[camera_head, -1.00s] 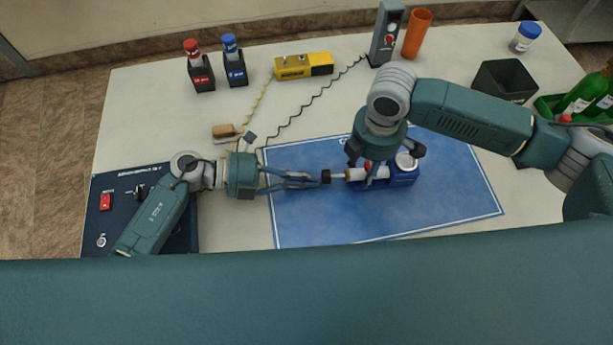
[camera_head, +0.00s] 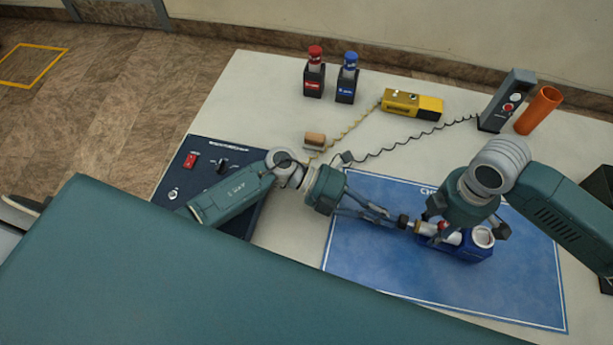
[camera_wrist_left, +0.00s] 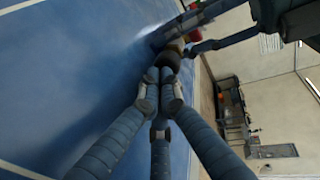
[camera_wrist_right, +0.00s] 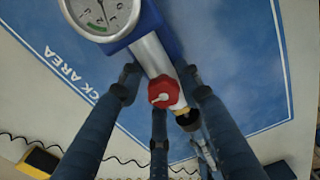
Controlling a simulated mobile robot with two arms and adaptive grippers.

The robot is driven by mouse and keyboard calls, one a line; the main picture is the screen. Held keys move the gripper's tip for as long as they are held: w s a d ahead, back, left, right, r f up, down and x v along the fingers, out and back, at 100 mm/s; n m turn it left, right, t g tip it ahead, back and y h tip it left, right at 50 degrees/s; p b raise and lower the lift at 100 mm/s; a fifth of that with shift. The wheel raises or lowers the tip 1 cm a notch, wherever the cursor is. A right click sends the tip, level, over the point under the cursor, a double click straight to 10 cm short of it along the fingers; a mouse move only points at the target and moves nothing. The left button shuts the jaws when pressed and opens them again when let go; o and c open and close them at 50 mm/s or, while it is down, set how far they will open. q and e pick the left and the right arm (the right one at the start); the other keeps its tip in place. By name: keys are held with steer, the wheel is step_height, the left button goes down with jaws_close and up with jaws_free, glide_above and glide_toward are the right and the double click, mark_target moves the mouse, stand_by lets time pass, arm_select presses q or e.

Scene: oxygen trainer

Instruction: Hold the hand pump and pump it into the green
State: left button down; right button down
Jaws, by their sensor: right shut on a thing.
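The hand pump lies on the blue mat (camera_head: 380,275), with a blue body (camera_head: 470,250), a white round gauge (camera_head: 482,237), a pale barrel and a red knob (camera_wrist_right: 163,92). My right gripper (camera_head: 462,228) comes down from above and is shut on the pump barrel, its fingers on either side. The right wrist view shows the gauge (camera_wrist_right: 100,12), cut off at the top, with a green arc; the needle reading is unclear. My left gripper (camera_wrist_left: 160,76) has its fingers together, right at the black plunger handle (camera_head: 404,221), which also shows in the left wrist view (camera_wrist_left: 168,57).
A dark control panel (camera_head: 217,165) lies left of the mat. Red-capped (camera_head: 314,75) and blue-capped (camera_head: 347,80) bottles, a yellow box (camera_head: 412,105), a grey device (camera_head: 505,100) and an orange tube (camera_head: 538,110) stand behind. Coiled cords cross between them.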

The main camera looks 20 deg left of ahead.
arm_select(q)
steer(key=v, duration=2.2)
steer(key=shift+s+a+f, duration=0.1)
steer(key=shift+a+f, duration=0.15)
steer(key=shift+a, duration=0.05)
steer(key=a, duration=0.3)
steer(key=shift+a, duration=0.4)
steer(key=shift+d, duration=0.15)
steer(key=x, duration=2.2)
steer(key=shift+d+r, duration=0.2)
steer(key=shift+d, duration=0.8)
